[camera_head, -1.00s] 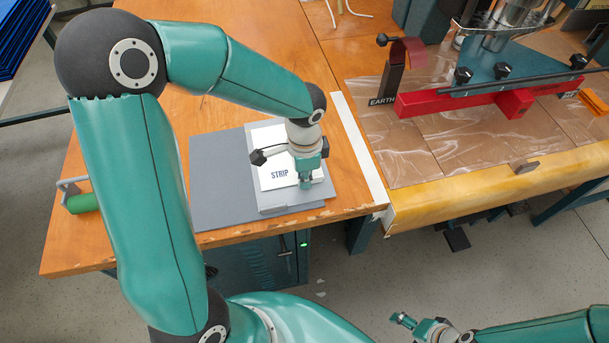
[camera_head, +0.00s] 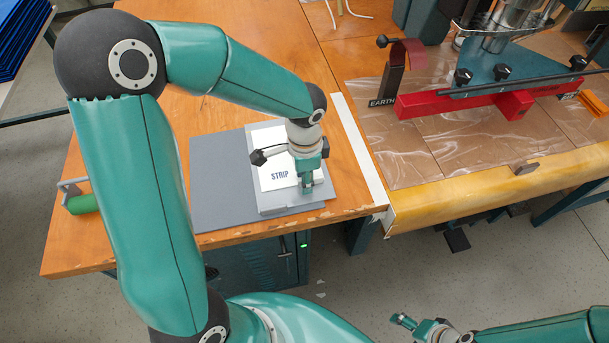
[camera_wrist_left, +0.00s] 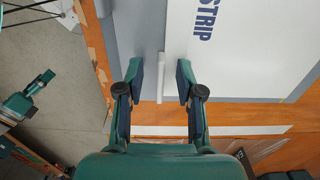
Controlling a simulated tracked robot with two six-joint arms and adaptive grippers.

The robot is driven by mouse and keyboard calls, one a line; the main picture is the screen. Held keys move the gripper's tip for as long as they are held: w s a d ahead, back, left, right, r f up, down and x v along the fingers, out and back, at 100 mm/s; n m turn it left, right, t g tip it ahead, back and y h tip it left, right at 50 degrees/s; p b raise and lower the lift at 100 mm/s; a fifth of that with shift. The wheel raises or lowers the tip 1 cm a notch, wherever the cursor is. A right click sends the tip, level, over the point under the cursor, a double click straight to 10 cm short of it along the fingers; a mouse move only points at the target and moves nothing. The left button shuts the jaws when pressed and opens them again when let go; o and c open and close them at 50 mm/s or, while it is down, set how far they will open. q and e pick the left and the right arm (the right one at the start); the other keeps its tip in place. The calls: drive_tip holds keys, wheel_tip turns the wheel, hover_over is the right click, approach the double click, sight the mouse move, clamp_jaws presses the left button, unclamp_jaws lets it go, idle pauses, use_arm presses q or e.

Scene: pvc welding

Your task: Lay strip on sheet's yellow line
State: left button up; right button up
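My left gripper (camera_head: 307,188) is low over the front right part of a light grey tray (camera_head: 279,209). The tray holds a white card (camera_head: 272,178) printed STRIP. In the left wrist view the gripper (camera_wrist_left: 160,88) is open. A narrow pale bar (camera_wrist_left: 161,75), probably the strip, lies between its fingers with a gap on each side. A darker grey sheet (camera_head: 217,185) lies under the tray and extends left.
A white edge strip (camera_head: 358,150) separates this wooden table from the right bench. The bench carries a red bar (camera_head: 440,100), an EARTH-marked post (camera_head: 386,92) and clear film. A green roller (camera_head: 82,204) lies at the left table edge. Bare wood shows behind the tray.

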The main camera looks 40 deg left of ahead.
use_arm(q)
drive_tip(key=shift+s+d+r+p, duration=0.2)
drive_tip(key=shift+r+p, duration=0.3)
drive_tip(key=shift+r, duration=0.3)
drive_tip(key=shift+s+d+r+p, duration=0.1)
drive_tip(key=shift+d+r+p, duration=0.1)
drive_tip(key=shift+r+p, duration=0.45)
drive_tip(key=s+d+r, duration=0.3)
drive_tip(key=s+d, duration=0.2)
drive_tip(key=d, duration=0.1)
drive_tip(key=shift+r, duration=0.15)
use_arm(e)
drive_tip(key=shift+r, duration=1.3)
use_arm(q)
drive_tip(key=shift+s, duration=0.1)
